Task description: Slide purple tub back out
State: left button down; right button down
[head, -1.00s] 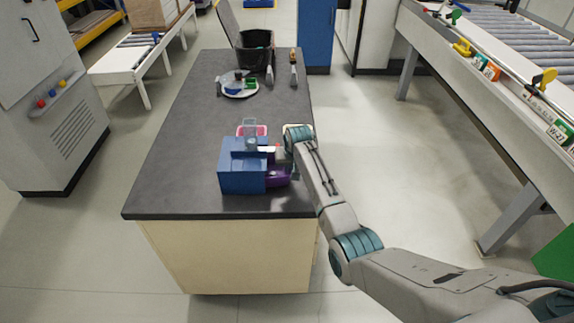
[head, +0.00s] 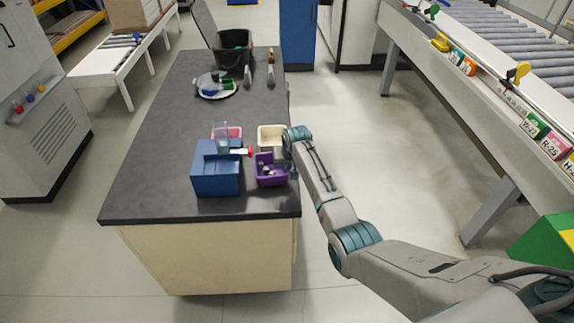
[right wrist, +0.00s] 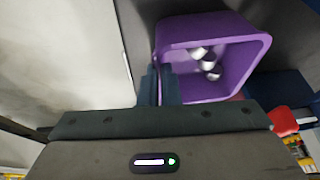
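The purple tub (head: 271,180) stands on the dark bench top just right of the blue box (head: 216,178). In the right wrist view the tub (right wrist: 236,82) shows its open top, with several shiny round pieces (right wrist: 208,65) inside. My right gripper (head: 287,168) is at the tub's right side. In the right wrist view its two fingers (right wrist: 160,84) are close together on either side of the tub's near wall, pinching it. My left gripper is not in view.
A clear container (head: 221,135) and a red-tipped white piece (head: 240,152) are by the blue box. A plate (head: 215,90) and black bin (head: 233,45) are farther back.

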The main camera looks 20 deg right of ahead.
jog(key=c, duration=1.6)
grip_release()
jog(key=shift+a, duration=0.1)
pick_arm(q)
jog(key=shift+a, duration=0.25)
